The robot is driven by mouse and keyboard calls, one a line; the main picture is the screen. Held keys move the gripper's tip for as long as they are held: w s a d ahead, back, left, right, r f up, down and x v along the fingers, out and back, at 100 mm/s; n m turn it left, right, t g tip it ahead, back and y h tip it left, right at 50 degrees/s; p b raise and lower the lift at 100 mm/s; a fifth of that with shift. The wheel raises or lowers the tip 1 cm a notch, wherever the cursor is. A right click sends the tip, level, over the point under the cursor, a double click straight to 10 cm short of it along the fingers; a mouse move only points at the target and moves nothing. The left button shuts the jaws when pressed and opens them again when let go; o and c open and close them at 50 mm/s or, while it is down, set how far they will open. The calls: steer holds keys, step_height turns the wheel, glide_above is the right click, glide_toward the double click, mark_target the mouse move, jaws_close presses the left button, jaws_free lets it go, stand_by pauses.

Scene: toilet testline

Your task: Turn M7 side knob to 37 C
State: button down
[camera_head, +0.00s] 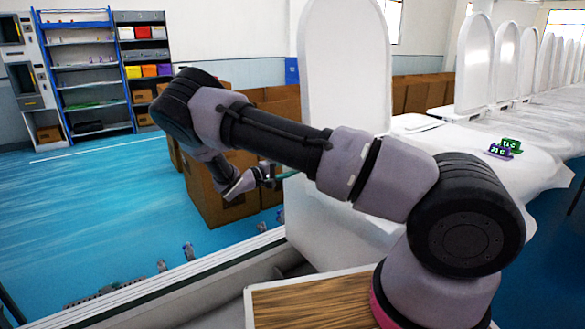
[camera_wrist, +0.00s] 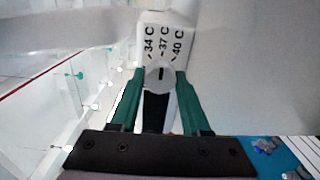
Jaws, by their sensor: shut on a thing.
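In the wrist view the side knob (camera_wrist: 160,78) is round and light grey, with a short dark mark on its face. Above it a white dial plate (camera_wrist: 161,27) reads 34 C, 37 C and 40 C from left to right. The dark mark looks near vertical, roughly in line with the 37 C tick; its exact angle is too small to tell. My gripper (camera_wrist: 160,74) has its green fingers on both sides of the knob, shut on it. In the head view my gripper (camera_head: 272,176) is beside the white toilet (camera_head: 340,205), with the knob hidden.
Cardboard boxes (camera_head: 224,193) stand behind my gripper. A tall white lid (camera_head: 345,70) rises to the right of it. Green and purple temperature tags (camera_head: 505,147) sit on a white surface at the right. Blue floor (camera_head: 90,215) is open at the left.

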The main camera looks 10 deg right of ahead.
stand_by(0.3)
steer(key=shift+c, duration=1.8)
jaws_free()
steer(key=v, duration=1)
steer(key=shift+s+a, duration=0.15)
steer(key=shift+a, duration=0.25)
